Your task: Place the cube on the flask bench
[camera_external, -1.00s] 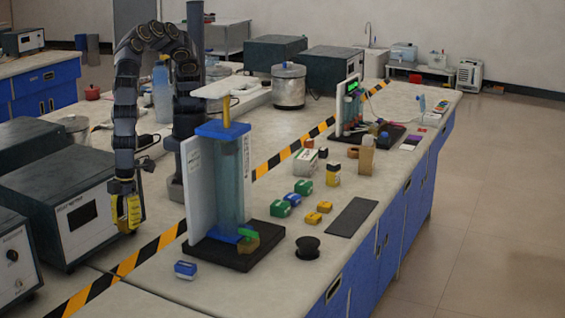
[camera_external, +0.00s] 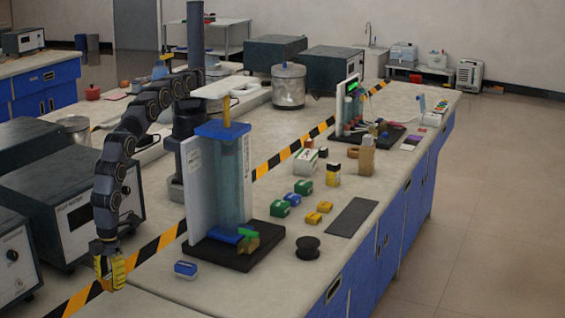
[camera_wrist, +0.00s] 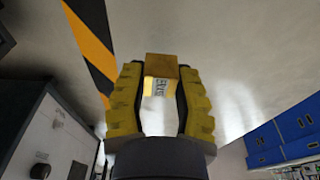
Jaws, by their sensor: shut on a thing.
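My gripper (camera_external: 110,272) is low at the left front of the bench top, beside the grey boxes and near the striped tape. In the wrist view, its yellow ribbed fingers (camera_wrist: 161,84) are shut on a tan cube (camera_wrist: 162,68) with a printed label. The fingers mostly hide the cube in the external view. The flask bench cannot be told for certain. A black base (camera_external: 384,131) with coloured items and a lit green display stands at the back right, far from my gripper.
A black stand with a clear blue column (camera_external: 232,180) stands mid-bench, right of my gripper. Grey boxes (camera_external: 72,200) crowd the left. A dark mat (camera_external: 352,217) lies near the right edge.

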